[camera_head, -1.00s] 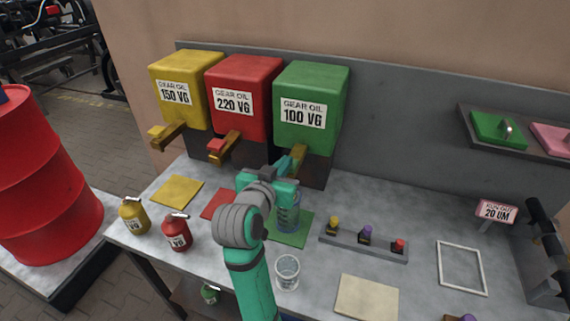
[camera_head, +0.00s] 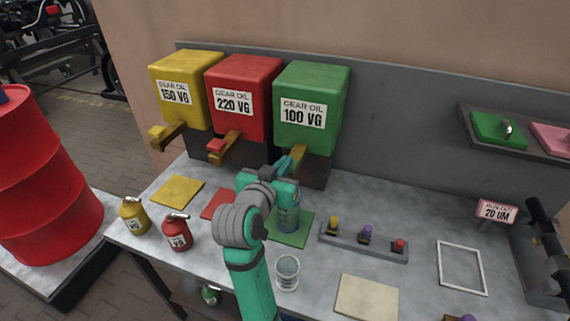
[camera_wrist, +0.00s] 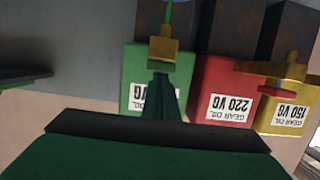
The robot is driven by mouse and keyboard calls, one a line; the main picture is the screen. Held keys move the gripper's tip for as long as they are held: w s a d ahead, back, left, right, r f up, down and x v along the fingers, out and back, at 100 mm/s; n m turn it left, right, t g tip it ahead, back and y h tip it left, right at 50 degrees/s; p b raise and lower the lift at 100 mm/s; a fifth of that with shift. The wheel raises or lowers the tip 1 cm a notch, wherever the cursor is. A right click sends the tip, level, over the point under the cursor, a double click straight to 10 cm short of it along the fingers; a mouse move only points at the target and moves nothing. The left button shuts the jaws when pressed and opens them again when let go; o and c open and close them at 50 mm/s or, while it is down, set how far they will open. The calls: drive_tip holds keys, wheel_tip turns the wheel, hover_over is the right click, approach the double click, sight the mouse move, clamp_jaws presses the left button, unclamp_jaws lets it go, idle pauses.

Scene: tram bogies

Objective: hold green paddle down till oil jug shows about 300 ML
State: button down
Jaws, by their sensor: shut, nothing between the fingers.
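The green gear oil tank (camera_head: 311,103) labelled 100 VG stands at the right of the tank row. My gripper (camera_head: 286,165) is shut, with its fingertips at the tank's brass tap (camera_head: 299,160). In the wrist view, upside down, my shut fingers (camera_wrist: 162,92) reach the tap (camera_wrist: 163,48), touching or very near the green paddle (camera_wrist: 160,66), which they partly cover. A thin green stream (camera_wrist: 168,14) runs from the spout. The clear oil jug (camera_head: 288,217) stands upright on the green mat (camera_head: 302,229) below, partly behind my arm. Its level marks are unreadable.
The red tank (camera_head: 240,95) and yellow tank (camera_head: 180,88) stand to the left with their own taps. An empty clear cup (camera_head: 287,272) is beside my arm. Small yellow (camera_head: 133,216) and red (camera_head: 177,232) cans stand front left. A knob rail (camera_head: 364,242) lies to the right.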

drive_tip(key=shift+a+f, duration=0.1)
drive_tip(key=shift+f, duration=0.35)
idle(0.4)
drive_tip(key=s+a+r, duration=0.2)
drive_tip(key=s+r, duration=0.5)
drive_tip(key=s, duration=0.2)
drive_tip(key=shift+s+a+r, duration=0.15)
drive_tip(key=shift+s+a, duration=0.05)
drive_tip(key=shift+a, duration=0.2)
drive_tip(key=shift+w, duration=0.15)
